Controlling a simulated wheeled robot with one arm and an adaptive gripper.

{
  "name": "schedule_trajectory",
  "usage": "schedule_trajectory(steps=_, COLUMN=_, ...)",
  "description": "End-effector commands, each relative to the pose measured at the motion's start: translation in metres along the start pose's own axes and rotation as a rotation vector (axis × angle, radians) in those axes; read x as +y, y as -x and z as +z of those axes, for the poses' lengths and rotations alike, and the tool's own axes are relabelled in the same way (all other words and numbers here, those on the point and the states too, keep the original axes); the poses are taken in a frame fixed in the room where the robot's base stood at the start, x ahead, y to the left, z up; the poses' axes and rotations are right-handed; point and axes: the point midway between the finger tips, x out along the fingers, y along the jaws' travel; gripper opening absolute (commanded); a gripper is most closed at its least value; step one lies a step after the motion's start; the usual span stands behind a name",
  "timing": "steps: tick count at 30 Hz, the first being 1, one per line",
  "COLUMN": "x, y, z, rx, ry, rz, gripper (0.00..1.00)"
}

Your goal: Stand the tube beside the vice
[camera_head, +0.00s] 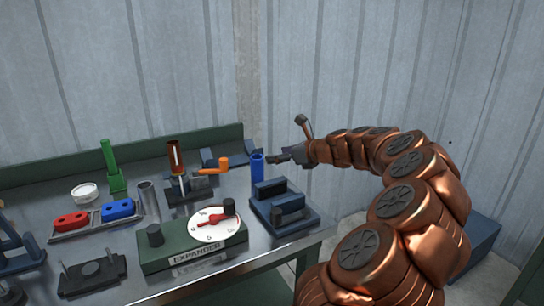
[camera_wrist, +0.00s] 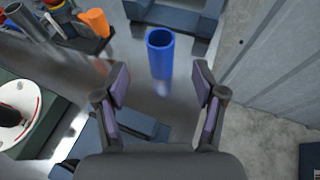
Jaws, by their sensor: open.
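A blue tube (camera_head: 257,166) stands upright on the metal bench, just behind the dark blue vice (camera_head: 285,220). The tube is hollow, with its open top showing in the wrist view (camera_wrist: 160,55). The vice shows partly at the lower left of the wrist view (camera_wrist: 140,126). My gripper (camera_head: 275,160) is just right of the tube. In the wrist view my gripper (camera_wrist: 160,82) is open and empty; the tube is ahead of the gap between the fingers, apart from both. A grey tube (camera_head: 147,198) stands farther left on the bench.
The green expander (camera_head: 165,257) with a white dial is left of the vice. An orange-handled fixture (camera_head: 200,183) is left of the blue tube. A tray (camera_head: 80,232) holds red and blue pieces. A dark blue frame (camera_wrist: 175,14) lies behind the tube. The wall is close at right.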

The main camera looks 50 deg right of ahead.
Motion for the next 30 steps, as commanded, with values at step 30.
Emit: schedule_trajectory(steps=30, x=0.000, y=0.017, z=-0.001, rx=0.001, ry=-0.001, rz=0.001, gripper=0.70)
